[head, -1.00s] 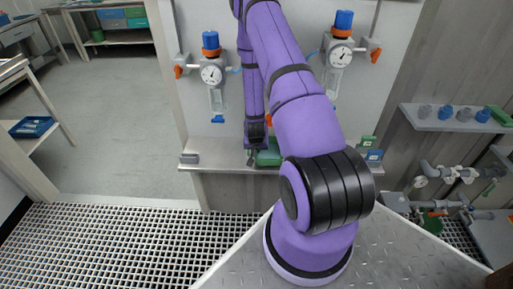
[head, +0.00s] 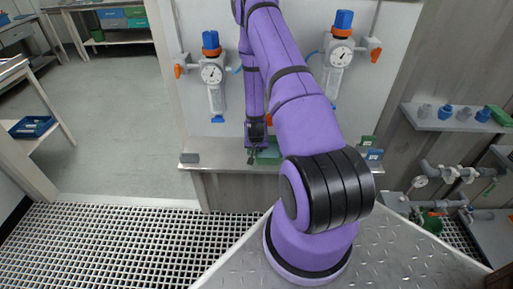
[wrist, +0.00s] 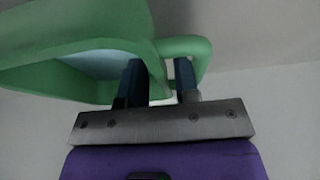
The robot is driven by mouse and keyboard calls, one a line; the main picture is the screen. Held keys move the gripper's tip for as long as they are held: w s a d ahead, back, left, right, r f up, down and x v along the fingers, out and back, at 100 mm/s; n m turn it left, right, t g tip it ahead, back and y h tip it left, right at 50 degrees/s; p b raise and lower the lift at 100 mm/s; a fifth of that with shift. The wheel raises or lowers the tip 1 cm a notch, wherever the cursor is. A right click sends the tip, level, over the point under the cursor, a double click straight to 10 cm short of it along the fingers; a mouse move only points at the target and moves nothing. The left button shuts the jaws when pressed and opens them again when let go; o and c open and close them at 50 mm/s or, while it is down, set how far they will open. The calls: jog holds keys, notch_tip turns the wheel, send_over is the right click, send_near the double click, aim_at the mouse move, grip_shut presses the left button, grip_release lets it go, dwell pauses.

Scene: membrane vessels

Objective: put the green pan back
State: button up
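The green pan (wrist: 75,50) fills the upper left of the wrist view, with a pale inside and a looped handle (wrist: 208,60) at its right. My gripper (wrist: 160,75) has one dark finger on the pan's inner side and the other in the handle loop, with the green wall between them. It looks shut on that wall. In the head view my gripper (head: 255,157) points down at the bench, and the green pan (head: 269,154) shows beside it, partly hidden by my arm. Whether the pan touches the bench is hard to tell.
Two gauge-and-filter units (head: 212,75) (head: 341,53) hang on the panel behind. A shelf (head: 450,123) with small blue and grey parts is at the right, above grey piping (head: 445,172).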

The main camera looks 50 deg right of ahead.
jog(key=a+r+n+t+y, duration=0.15)
jog(key=a+r, duration=0.45)
jog(key=r, duration=0.7)
jog(key=s+a+r+n, duration=0.15)
jog(key=a+r, duration=0.45)
jog(key=r, duration=0.7)
jog(key=a+r+n+y, duration=0.15)
jog(key=a+r, duration=0.45)
jog(key=r, duration=0.7)
jog(key=s+a+r+n, duration=0.2)
jog(key=s+a+r, duration=0.4)
jog(key=s+r, duration=0.2)
jog(key=s+a+r+n, duration=0.3)
jog(key=s+a+r, duration=0.3)
jog(key=s, duration=0.7)
jog(key=shift+a+r+t+y, duration=0.2)
jog(key=shift+r+t+y, duration=0.15)
jog(key=shift+r, duration=0.95)
jog(key=shift+n, duration=0.25)
